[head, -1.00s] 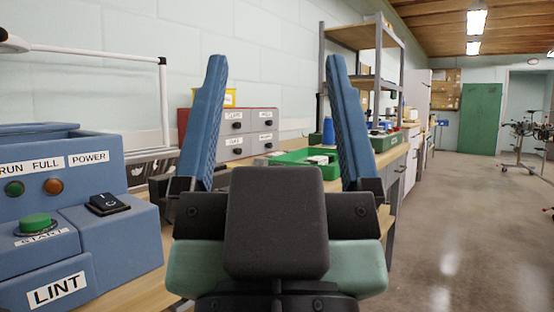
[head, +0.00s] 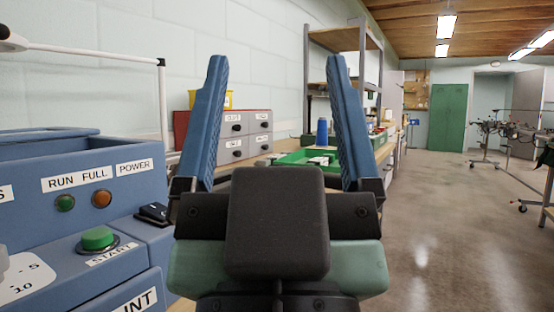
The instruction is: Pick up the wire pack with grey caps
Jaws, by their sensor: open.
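My gripper (head: 277,72) is in the middle of the head view, with its two blue fingers upright and wide apart. It is open, with nothing between the fingers. I cannot make out a wire pack with grey caps. A green tray (head: 290,158) on the bench beyond the gripper holds small pale items, too small to tell. My gripper hides part of the bench and the tray's front.
A blue machine (head: 105,222) with a green START button (head: 98,238) stands close at the left. The floor (head: 440,220) at the right is open.

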